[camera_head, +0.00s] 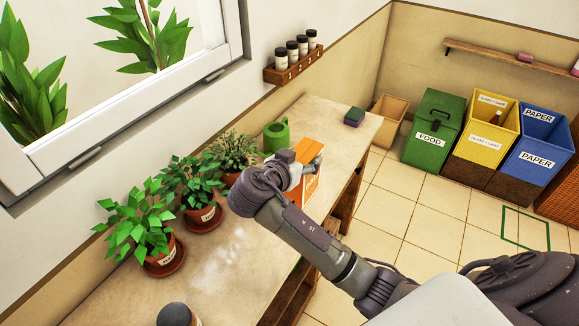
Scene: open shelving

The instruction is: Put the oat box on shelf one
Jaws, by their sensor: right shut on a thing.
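An orange box (308,151), which looks like the oat box, stands upright at the middle of the bench top (262,240). Its label is too hidden to read. My right gripper (297,175) is shut on the box, and my wrist and forearm cover much of its near side. I cannot tell whether the box rests on the bench or is just above it. Wooden shelving (297,292) shows below the bench's right edge, mostly hidden by my arm. I cannot tell which level is shelf one. My left gripper is not in view.
Potted plants (140,222) line the bench's wall side. A green watering can (276,135) stands just behind the box. A small dark box (354,116) is at the far end. A dark-topped object (174,314) is at the near edge. Bins (433,130) stand across the open floor.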

